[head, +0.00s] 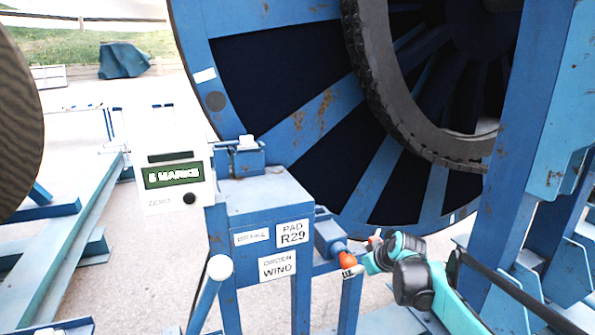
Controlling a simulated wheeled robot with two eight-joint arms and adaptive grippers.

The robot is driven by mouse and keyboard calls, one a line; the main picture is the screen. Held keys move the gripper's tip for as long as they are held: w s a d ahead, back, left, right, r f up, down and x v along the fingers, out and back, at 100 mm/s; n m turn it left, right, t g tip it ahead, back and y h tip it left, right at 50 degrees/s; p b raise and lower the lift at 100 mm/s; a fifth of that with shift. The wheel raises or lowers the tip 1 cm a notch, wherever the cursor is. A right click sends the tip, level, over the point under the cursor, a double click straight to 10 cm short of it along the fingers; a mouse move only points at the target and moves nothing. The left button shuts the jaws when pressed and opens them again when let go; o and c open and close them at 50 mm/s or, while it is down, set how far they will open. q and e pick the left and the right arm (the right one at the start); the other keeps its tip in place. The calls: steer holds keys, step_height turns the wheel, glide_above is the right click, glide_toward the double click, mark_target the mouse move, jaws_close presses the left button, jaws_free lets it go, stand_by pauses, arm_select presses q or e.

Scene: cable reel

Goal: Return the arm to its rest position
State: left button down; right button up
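My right arm, teal and black, comes in from the lower right. Its gripper (372,258) is beside an orange-red knob (347,260) on the side of the blue control stand (262,195). Whether the fingers touch the knob, and whether they are open or shut, is too small to tell. My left gripper is not in view. The large blue cable reel (325,105) stands behind the control stand.
A lever with a white ball (220,267) rises in front. A blue upright frame (515,140) stands at right.

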steer(key=s+a+m+h, duration=0.1)
steer(key=s+a+m, duration=0.15)
steer(key=s, duration=1.55)
steer(key=s+f+m+h, duration=0.1)
steer(key=s+f, duration=0.5)
steer(key=s, duration=0.9)
steer(key=shift+s+f+m+g, duration=0.2)
steer(key=shift+s+m+g, duration=0.15)
steer(key=shift+m, duration=0.4)
